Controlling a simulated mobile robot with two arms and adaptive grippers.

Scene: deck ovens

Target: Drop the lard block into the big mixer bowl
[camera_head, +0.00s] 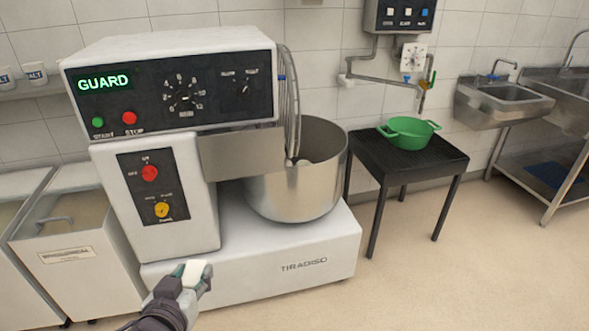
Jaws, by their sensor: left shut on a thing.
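The lard block (194,273) is a small white block held between the fingers of my left gripper (187,277). The gripper is shut on it, in front of the lower front of the big white mixer (190,180). The mixer bowl (297,190) is a large steel bowl on the mixer's base, farther back and to the right of the gripper. A wire guard (290,100) stands upright at the bowl's left side, and the bowl's mouth shows to the right of it. The mixer display reads GUARD in green. My right gripper is not in view.
A black table (420,160) with a green two-handled colander or pot (408,131) stands right of the mixer. A steel sink (503,100) is on the wall behind. White bins (70,250) stand left of the mixer. The floor (440,280) at front right is clear.

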